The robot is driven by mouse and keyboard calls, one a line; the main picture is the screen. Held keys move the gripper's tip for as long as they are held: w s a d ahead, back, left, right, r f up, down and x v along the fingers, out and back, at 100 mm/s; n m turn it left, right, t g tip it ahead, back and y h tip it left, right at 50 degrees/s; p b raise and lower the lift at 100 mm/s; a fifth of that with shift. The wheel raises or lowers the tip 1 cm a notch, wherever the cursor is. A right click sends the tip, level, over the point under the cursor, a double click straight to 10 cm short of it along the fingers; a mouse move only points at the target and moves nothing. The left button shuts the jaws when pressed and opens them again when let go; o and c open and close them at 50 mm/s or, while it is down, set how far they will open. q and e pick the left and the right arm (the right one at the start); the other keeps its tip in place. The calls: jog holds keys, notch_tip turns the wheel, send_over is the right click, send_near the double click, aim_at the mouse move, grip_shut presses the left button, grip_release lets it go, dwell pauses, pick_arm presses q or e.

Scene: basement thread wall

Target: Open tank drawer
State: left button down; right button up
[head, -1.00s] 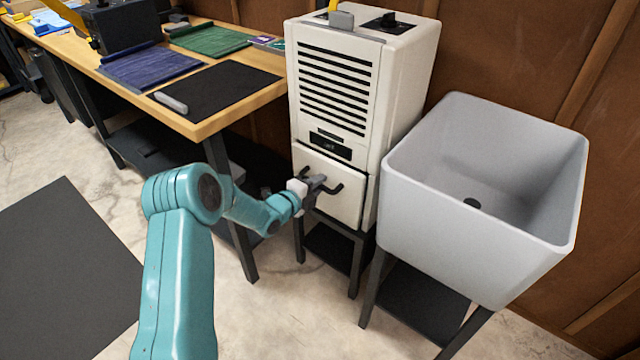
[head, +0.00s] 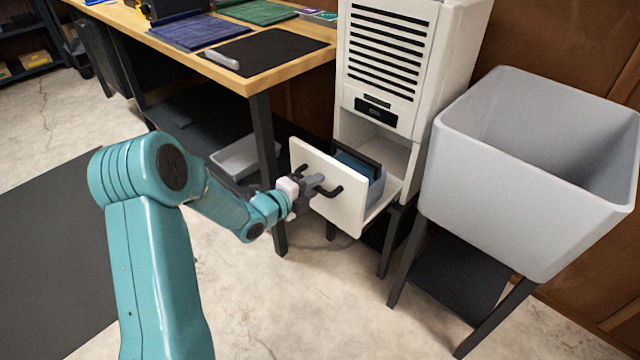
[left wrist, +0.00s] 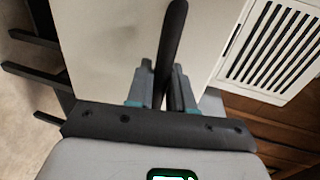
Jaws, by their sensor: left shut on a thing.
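The tank drawer (head: 337,205) of the white vented cabinet (head: 392,62) is pulled out, with a blue tank (head: 362,180) showing behind its white front. A dark bar handle (head: 331,190) sits on the drawer front. My left gripper (head: 312,186) is shut on the handle. In the left wrist view the two fingers (left wrist: 165,90) close around the dark handle (left wrist: 172,45), with the white drawer front (left wrist: 105,45) behind it. My right gripper is not in view.
A grey sink (head: 500,190) on dark legs stands close at the cabinet's right. A wooden workbench (head: 270,72) with mats is at the left, with a grey tray (head: 238,158) below it. The concrete floor in front of the drawer is clear.

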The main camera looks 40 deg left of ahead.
pick_arm(q)
jog(key=shift+s, duration=0.3)
jog(key=c, duration=1.2)
grip_release()
jog(key=shift+o, duration=0.2)
jog(key=p+v, duration=0.2)
jog(key=v, duration=1.4)
jog(key=shift+p, duration=0.35)
jog(key=shift+s+a, duration=0.1)
jog(key=shift+a, duration=0.05)
